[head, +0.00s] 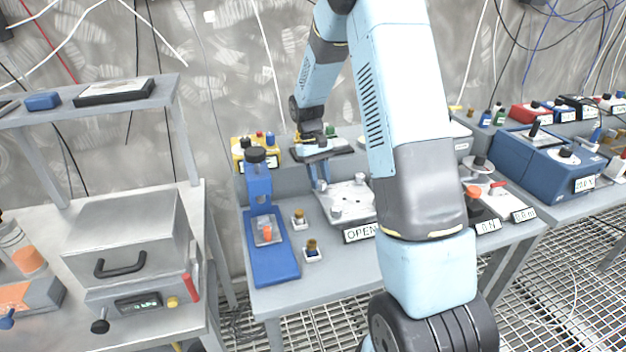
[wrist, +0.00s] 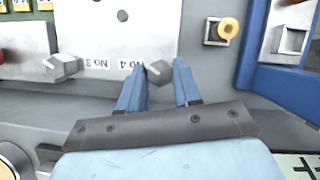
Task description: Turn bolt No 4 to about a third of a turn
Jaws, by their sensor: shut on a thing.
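The pale bolt plate (head: 352,197) lies on the grey bench in the head view. It also shows in the wrist view (wrist: 120,35), with its labels upside down. Bolt No 4 (wrist: 158,73), a grey faceted head, sits at the plate's edge beside its "NO 4" label. My gripper (wrist: 158,69) is shut on bolt No 4, one blue finger on each side. Bolt No 3 (wrist: 63,67) stands apart to the left in the wrist view. In the head view my gripper (head: 320,182) points down at the plate's far left corner. The bolt's turn angle cannot be read.
A blue stand (head: 262,215) is left of the plate, with two small brass-topped pieces (head: 311,250) between them. A yellow box (head: 246,152) is behind. My forearm hides the bench to the right.

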